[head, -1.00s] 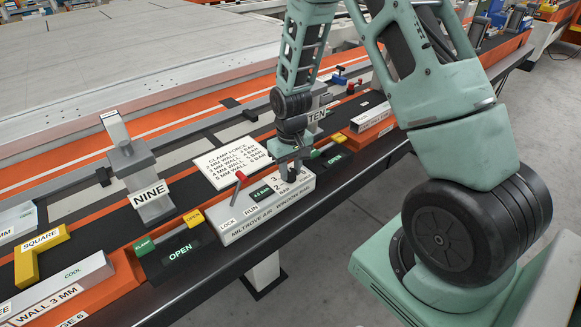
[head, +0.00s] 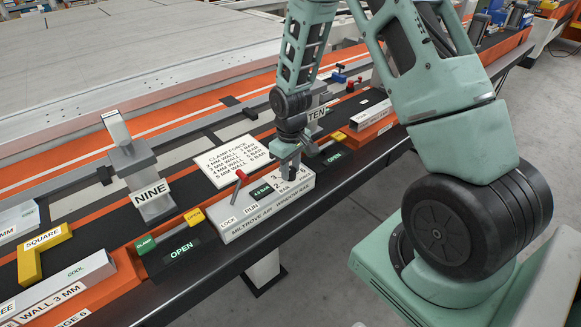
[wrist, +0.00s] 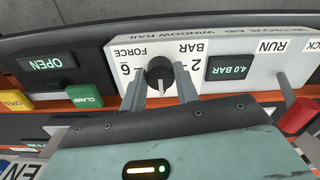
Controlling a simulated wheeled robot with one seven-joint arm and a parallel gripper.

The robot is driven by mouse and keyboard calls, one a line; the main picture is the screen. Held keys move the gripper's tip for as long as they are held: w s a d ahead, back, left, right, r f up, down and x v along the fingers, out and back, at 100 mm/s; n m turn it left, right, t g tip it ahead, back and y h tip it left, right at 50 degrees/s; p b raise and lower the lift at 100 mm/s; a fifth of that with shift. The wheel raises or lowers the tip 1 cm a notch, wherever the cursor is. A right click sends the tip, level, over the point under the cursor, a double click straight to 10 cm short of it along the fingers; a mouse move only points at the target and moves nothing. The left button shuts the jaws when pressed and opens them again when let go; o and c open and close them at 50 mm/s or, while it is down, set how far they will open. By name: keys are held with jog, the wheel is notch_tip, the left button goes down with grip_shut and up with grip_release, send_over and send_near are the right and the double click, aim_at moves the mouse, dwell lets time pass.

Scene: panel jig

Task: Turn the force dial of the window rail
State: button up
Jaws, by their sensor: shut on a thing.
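The white window rail control box (head: 262,220) sits at the rail's front edge. Its force dial (wrist: 159,70) is a black knob with a pale pointer mark, between the labels 2 and 6 in the wrist view. The mark points toward my gripper's body, about midway between the two. My gripper (head: 289,172) is over the dial end of the box. In the wrist view my gripper's grey fingers (wrist: 160,84) flank the knob and are shut on it. The box's display (wrist: 230,66) reads 4.0 BAR. In the head view the gripper hides the dial.
A red-handled lever (head: 240,176) stands on the box near LOCK and RUN. A clamp force card (head: 232,160) lies behind it. Green CLAMP (head: 145,243) and yellow OPEN (head: 195,217) buttons are to the left. A NINE block (head: 150,192) stands further left.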

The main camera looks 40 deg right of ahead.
aim_at(291, 170)
jog(key=o, duration=1)
jog(key=shift+c, duration=0.2)
notch_tip(291, 170, up, 17)
jog(key=shift+r, duration=0.2)
jog(key=s+a+r+n, duration=0.2)
jog(key=s+a, duration=0.2)
jog(key=a, duration=0.6)
jog(key=s+a+n, duration=0.1)
jog(key=s+a, duration=0.6)
jog(key=s, duration=0.3)
jog(key=s+a+n, duration=0.2)
jog(key=s+a, duration=0.5)
jog(key=s, duration=0.3)
jog(key=shift+a+r+y, duration=0.2)
jog(key=shift+r+y, duration=0.05)
jog(key=shift+y, duration=0.05)
